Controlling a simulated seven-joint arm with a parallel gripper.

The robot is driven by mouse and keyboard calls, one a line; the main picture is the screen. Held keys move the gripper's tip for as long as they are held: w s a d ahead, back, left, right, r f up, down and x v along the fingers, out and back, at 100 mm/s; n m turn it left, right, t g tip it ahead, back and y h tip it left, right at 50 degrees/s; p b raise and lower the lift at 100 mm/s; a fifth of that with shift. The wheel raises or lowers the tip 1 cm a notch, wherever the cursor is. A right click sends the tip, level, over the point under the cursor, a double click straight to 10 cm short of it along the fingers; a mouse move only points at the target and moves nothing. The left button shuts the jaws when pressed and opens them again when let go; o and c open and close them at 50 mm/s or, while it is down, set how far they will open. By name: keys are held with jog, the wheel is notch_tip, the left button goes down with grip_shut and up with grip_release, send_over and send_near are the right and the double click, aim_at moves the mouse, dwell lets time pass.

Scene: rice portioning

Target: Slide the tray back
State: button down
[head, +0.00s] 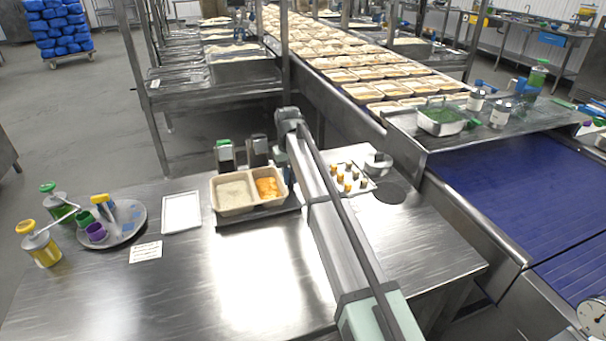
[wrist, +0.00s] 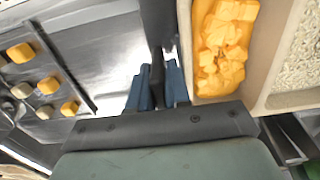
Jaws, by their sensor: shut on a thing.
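A beige food tray (head: 232,208) has two compartments, pale rice on the left and orange chunks on the right. It rests on a dark flat tray (head: 257,217) on the steel table. In the wrist view the orange compartment of the food tray (wrist: 268,60) lies just right of my fingers. My gripper (wrist: 160,75) has blue fingertips, low beside the food tray's outer wall. They are shut on a dark strip that seems part of the dark tray (wrist: 159,25); the exact contact is partly hidden. In the head view my arm hides the gripper.
A board with small orange and pale pieces (head: 358,187) lies right of my arm. A white-rimmed flat tray (head: 181,213) and a round tray with cups (head: 128,233) stand to the left. Dark dispensers (head: 257,150) stand behind the food tray. The table's front is clear.

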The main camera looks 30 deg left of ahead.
jog(key=shift+s+a, duration=0.2)
jog(key=shift+a, duration=0.05)
jog(key=c, duration=1.4)
grip_release()
jog(key=shift+c, duration=0.2)
jog(key=shift+r, duration=0.15)
jog(key=shift+r, duration=0.35)
notch_tip(320, 180, up, 13)
jog(key=shift+d, duration=0.1)
